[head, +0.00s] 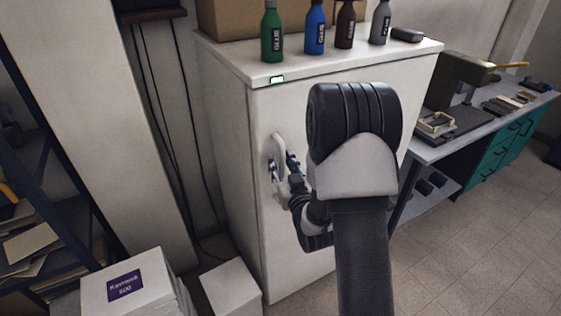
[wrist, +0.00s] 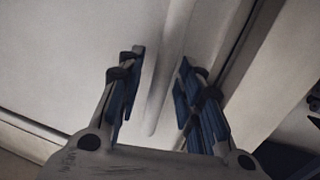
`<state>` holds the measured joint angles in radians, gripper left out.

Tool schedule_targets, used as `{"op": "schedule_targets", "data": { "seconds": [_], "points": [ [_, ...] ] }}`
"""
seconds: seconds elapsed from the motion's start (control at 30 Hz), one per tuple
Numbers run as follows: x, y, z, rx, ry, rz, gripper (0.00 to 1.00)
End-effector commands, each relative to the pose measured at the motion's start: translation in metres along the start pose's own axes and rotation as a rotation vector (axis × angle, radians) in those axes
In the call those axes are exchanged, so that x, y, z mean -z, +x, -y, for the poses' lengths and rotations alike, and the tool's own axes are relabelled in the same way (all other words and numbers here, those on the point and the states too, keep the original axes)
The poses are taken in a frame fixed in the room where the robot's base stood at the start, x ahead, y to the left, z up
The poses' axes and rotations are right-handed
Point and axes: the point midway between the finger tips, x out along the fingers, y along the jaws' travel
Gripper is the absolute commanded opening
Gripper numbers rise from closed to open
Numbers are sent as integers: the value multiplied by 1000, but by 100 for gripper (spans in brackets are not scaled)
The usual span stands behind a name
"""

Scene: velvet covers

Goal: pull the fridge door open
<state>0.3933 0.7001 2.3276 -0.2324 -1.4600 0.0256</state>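The white fridge (head: 300,220) stands in the middle of the head view, and its door looks shut. A pale vertical handle (head: 278,146) is on the left part of the door front. My gripper (head: 281,166) is at the handle's lower part, with its blue-padded fingers on either side. In the wrist view the handle (wrist: 166,75) runs between the two fingers of my gripper (wrist: 161,62). Gaps show between the handle and both fingers, so the gripper is open. My arm hides much of the door's right part.
Several glue bottles (head: 315,28) and a cardboard box (head: 232,20) stand on the fridge top. White boxes (head: 232,288) are on the floor at lower left, near the fridge. A workbench (head: 450,140) stands to the right. Open floor (head: 475,240) lies at lower right.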

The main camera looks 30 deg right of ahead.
Motion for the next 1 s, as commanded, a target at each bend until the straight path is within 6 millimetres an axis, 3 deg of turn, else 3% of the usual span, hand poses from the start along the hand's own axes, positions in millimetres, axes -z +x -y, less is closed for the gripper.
{"op": "schedule_targets", "data": {
  "seconds": [0.1,0.6,1.0],
  "points": [
    [0,0,0,0,0,0,32],
    [0,0,0,0,0,0,0],
    [0,0,0,0,0,0,0]
  ]
}}
